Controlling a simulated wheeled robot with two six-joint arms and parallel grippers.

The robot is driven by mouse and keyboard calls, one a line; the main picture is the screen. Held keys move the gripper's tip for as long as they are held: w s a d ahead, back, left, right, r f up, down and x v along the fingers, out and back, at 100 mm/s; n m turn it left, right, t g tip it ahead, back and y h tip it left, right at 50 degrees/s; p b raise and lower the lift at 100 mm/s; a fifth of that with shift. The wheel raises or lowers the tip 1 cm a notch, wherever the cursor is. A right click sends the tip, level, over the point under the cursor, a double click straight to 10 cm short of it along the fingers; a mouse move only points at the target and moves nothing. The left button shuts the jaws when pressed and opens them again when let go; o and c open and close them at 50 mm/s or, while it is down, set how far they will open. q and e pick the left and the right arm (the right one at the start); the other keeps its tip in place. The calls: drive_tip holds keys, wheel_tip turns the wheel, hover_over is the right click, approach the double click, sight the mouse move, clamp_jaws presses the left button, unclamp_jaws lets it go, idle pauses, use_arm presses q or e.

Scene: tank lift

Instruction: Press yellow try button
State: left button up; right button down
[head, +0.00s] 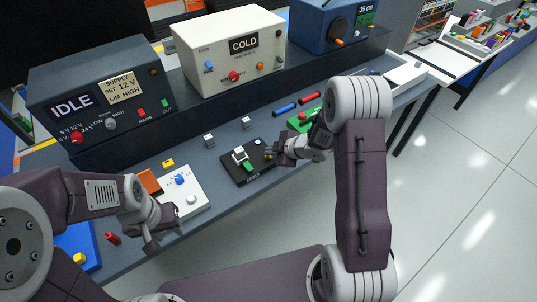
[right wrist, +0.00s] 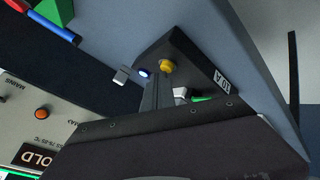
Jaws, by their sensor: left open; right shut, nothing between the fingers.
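The yellow try button (right wrist: 167,66) is a round knob on a black box (right wrist: 190,50) in the right wrist view. The same box (head: 235,174) lies on the bench in the head view, with a white block, a green block and a pale lit lamp (head: 257,142) on top. My right gripper (head: 272,155) is shut and empty at the box's right end. In the right wrist view its fingertips (right wrist: 160,80) are close to the button; I cannot tell whether they touch it. My left gripper (head: 150,230) is open and empty by the white control box's front edge.
A white box (head: 198,202) with a blue knob stands left of the black box. Behind are the IDLE supply (head: 100,105), the COLD unit (head: 235,55) and a blue unit (head: 325,20). Red and blue rods (head: 285,109) and a green board (head: 300,124) lie beyond.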

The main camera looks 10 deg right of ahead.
drive_tip(key=shift+f, duration=0.35)
drive_tip(key=shift+s, duration=0.1)
drive_tip(key=shift+r+p, duration=0.35)
drive_tip(key=shift+r, duration=0.05)
drive_tip(key=shift+f, duration=0.1)
wheel_tip(320, 180, up, 6)
drive_tip(key=p, duration=0.5)
drive_tip(key=shift+p, duration=0.35)
